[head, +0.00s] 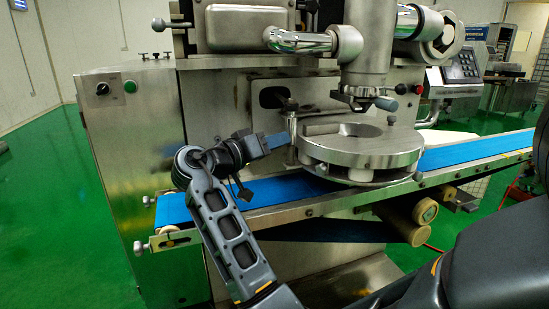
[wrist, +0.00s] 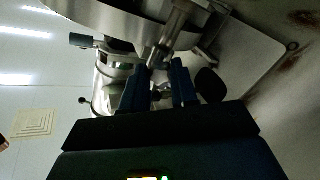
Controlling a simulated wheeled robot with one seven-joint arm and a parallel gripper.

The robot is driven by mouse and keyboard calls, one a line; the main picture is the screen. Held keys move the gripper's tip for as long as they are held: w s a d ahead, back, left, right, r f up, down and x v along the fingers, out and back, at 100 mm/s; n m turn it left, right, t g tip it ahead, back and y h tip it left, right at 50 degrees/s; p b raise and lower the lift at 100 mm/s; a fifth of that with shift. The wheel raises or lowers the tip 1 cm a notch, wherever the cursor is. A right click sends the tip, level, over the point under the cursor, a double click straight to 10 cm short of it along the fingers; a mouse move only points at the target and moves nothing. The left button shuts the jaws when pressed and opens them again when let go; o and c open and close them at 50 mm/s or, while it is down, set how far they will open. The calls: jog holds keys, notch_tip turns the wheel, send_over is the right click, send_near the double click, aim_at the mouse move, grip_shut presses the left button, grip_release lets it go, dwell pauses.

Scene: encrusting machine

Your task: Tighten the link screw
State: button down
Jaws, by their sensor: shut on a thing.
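The link screw (head: 291,128) is a small upright metal rod in front of the machine's face, left of the round steel disc housing. My gripper (head: 284,139) reaches it from the left, with its blue fingers level and touching the rod. In the wrist view, the two dark blue fingers (wrist: 159,74) point up the picture and close on a shiny metal part of the link screw (wrist: 157,58). The fingers hide part of the grip, and the wrist view is dark.
The round steel housing (head: 360,150) stands close right of my gripper, above a blue conveyor belt (head: 270,191). A nozzle assembly (head: 365,94) hangs over the housing. The machine's cabinet (head: 135,150) is behind my arm. Open green floor (head: 45,200) lies at left.

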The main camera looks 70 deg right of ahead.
jog(key=shift+f+m+b, duration=0.2)
jog(key=shift+m+b, duration=1.2)
jog(key=shift+b, duration=0.2)
jog(key=shift+r, duration=0.1)
jog(key=c, duration=0.9)
grip_release()
jog(key=shift+r, duration=0.1)
jog(key=shift+o, duration=0.2)
jog(key=shift+a, duration=0.1)
jog(key=v, duration=0.7)
jog(key=shift+w+a, duration=0.25)
jog(key=shift+a, duration=0.05)
jog(key=shift+s, duration=0.1)
